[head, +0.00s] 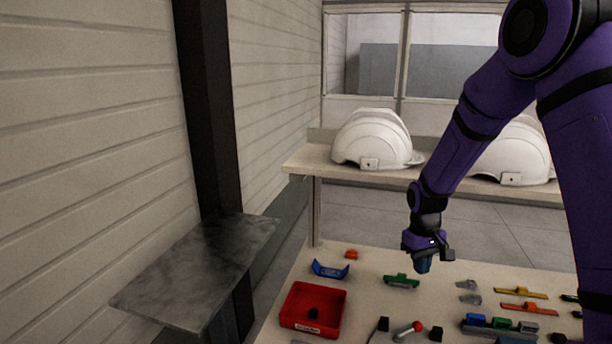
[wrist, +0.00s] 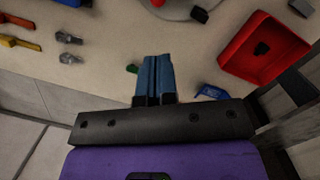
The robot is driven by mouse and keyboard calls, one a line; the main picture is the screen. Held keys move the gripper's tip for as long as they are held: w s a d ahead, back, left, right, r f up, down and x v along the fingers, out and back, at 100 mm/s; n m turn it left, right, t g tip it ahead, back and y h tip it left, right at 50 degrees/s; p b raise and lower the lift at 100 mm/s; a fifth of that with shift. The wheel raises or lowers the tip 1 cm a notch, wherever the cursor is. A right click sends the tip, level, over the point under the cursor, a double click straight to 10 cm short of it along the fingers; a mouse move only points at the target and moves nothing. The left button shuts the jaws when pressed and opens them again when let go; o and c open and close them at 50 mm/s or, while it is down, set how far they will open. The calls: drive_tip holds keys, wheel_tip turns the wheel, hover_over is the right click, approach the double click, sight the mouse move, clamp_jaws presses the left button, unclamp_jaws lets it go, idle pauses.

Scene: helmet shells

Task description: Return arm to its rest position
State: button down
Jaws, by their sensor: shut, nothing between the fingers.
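My purple arm reaches in from the upper right in the head view. My gripper (head: 423,266) hangs above the back part of the workbench, close to a green part (head: 401,281). In the wrist view my gripper's blue fingers (wrist: 155,78) are together with nothing between them. The green part (wrist: 132,69) shows just left of the fingers there, mostly hidden.
The workbench (head: 370,262) holds a red tray (head: 300,325) with a small dark piece, a blue part (head: 330,270), and several orange, yellow and grey parts. White helmets (head: 371,140) sit on a shelf behind. A grey ledge (head: 190,275) juts out at left.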

drive_tip(key=s+r+m+t, duration=0.1)
drive_tip(key=s+r+t, duration=0.2)
drive_tip(key=s+r, duration=0.85)
drive_tip(key=s+r+m+t, duration=0.1)
drive_tip(key=s+r+t, duration=0.1)
drive_tip(key=s+r, duration=0.9)
drive_tip(key=s+r+t, duration=0.2)
drive_tip(key=s+r, duration=0.4)
drive_tip(key=s, duration=0.1)
drive_tip(key=w+f+n+g, duration=0.15)
drive_tip(key=w+f, duration=0.35)
drive_tip(key=w, duration=0.5)
drive_tip(key=w+f+g, duration=0.3)
drive_tip(key=w+f, duration=0.2)
drive_tip(key=w, duration=0.5)
drive_tip(key=w+f+n+g, duration=0.1)
drive_tip(key=w+f, duration=0.4)
drive_tip(key=f, duration=0.7)
drive_tip(key=w+f+n+g, duration=0.2)
drive_tip(key=w+f, duration=0.4)
drive_tip(key=f, duration=0.6)
drive_tip(key=shift+m, duration=0.25)
drive_tip(key=f, duration=0.3)
drive_tip(key=s+f, duration=0.1)
drive_tip(key=f, duration=0.6)
drive_tip(key=shift+s, duration=0.4)
drive_tip(key=shift+r, duration=0.1)
